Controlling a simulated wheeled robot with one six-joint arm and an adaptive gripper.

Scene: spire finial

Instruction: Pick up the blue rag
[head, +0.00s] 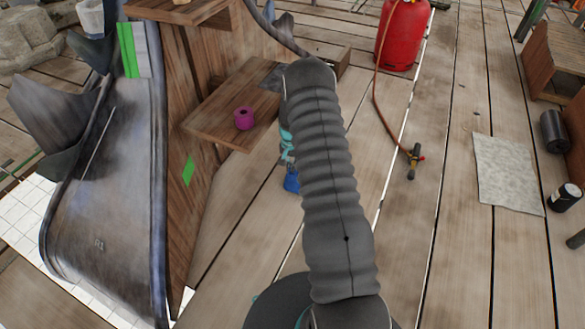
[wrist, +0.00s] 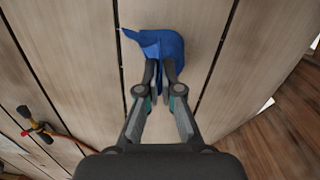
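The blue rag (wrist: 160,44) lies over the plank floor in the wrist view, crumpled, with a pointed corner towards the left. My gripper (wrist: 160,70) has its two fingertips close together on the near part of the rag, with a thin strip of blue between them. In the head view the rag (head: 292,181) shows as a small blue patch just left of my arm, below the teal parts of my gripper. My arm hides most of the gripper there. I cannot tell whether the rag is clear of the floor.
A red gas cylinder (head: 403,35) with a hose and torch (head: 414,160) is to the right. A grey sheet (head: 507,172) lies farther right. Bare planks lie between.

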